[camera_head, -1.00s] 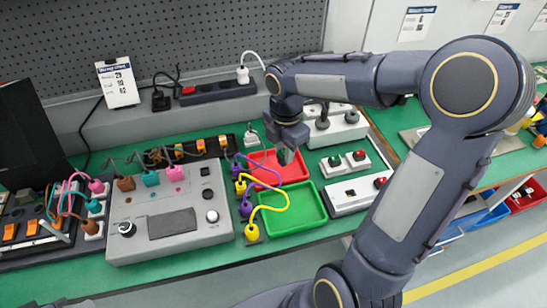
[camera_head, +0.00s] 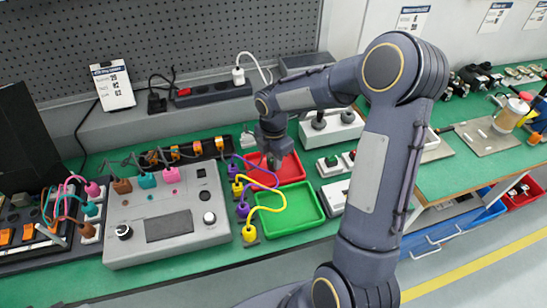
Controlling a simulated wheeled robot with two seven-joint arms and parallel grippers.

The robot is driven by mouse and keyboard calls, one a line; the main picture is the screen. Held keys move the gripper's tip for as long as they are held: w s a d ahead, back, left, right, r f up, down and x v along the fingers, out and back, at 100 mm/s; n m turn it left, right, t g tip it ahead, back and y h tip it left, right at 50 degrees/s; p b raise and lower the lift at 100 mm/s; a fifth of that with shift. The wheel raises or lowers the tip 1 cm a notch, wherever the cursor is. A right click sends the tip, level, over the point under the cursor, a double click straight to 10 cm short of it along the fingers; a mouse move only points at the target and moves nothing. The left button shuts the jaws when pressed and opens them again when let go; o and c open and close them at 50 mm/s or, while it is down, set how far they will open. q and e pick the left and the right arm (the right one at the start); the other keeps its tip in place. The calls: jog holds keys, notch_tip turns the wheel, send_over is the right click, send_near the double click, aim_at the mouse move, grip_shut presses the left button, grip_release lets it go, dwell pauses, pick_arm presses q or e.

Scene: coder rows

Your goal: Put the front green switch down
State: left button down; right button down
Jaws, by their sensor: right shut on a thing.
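My right gripper (camera_head: 272,146) points down over the red tray (camera_head: 291,170). It is shut on a small dark piece (camera_head: 270,161), which I take to be the front green switch; the gripper hides most of it. The green tray (camera_head: 290,214) in front of the red one is empty. A white box (camera_head: 333,193) to its right is partly hidden by my arm. Behind it, another white box (camera_head: 326,169) carries a green switch (camera_head: 331,160) and a red one (camera_head: 352,155). My left gripper is not in view.
Yellow and purple cables (camera_head: 277,193) with plugs stand left of the trays, with one yellow cable reaching over the green tray. A grey control unit (camera_head: 165,222) lies further left. A white box with dark knobs (camera_head: 333,130) stands behind.

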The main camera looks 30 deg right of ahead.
jog(key=shift+f, duration=0.15)
jog(key=c, duration=1.2)
grip_release()
jog(key=shift+c, duration=0.2)
